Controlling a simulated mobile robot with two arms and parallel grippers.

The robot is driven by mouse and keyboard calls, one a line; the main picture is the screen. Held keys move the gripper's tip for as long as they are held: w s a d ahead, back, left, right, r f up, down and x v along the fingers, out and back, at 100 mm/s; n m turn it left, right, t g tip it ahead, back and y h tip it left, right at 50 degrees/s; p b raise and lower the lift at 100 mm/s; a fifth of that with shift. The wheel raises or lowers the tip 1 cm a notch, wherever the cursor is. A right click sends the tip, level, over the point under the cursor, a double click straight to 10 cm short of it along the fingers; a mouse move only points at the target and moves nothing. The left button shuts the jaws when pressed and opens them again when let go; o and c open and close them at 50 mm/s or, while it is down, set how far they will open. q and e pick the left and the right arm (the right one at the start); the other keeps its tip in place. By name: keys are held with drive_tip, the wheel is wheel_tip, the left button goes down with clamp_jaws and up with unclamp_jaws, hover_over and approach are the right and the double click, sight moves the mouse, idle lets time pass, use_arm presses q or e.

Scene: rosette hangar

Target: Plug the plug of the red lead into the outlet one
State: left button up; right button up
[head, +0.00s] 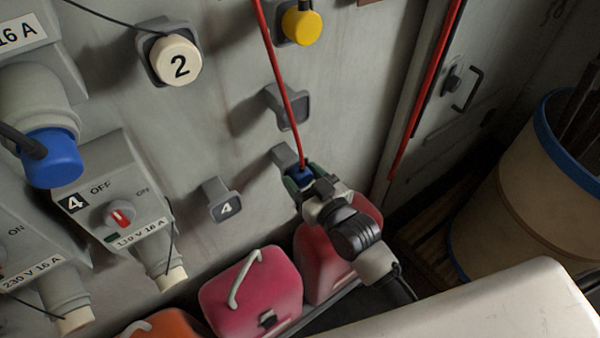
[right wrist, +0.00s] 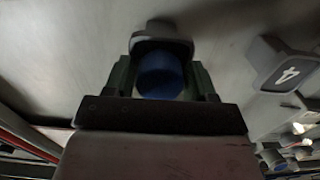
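The red lead (head: 279,75) runs down from the top of the head view to its blue plug (head: 303,176). The plug is at a grey wall holder (head: 284,157), and in the right wrist view the blue plug (right wrist: 161,74) lies right in front of the holder (right wrist: 161,43); I cannot tell how deep it sits. My right gripper (head: 305,178) has its green fingers on both sides of the plug, seemingly touching it. No outlet marked one can be read. My left gripper is not in view.
Outlet box 4 (head: 113,190) and a socket with a blue plug (head: 52,158) are at left. Holders carry a cream plug marked 2 (head: 177,61) and a yellow plug (head: 302,27). Holder 4 (head: 224,207) is empty. Pink (head: 252,291) and orange containers stand below; a barrel (head: 520,190) stands right.

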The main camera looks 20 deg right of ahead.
sight(306, 181)
drive_tip(key=c, duration=0.8)
drive_tip(key=shift+s, duration=0.15)
drive_tip(key=shift+p+v, duration=1.05)
drive_tip(key=shift+v, duration=1.85)
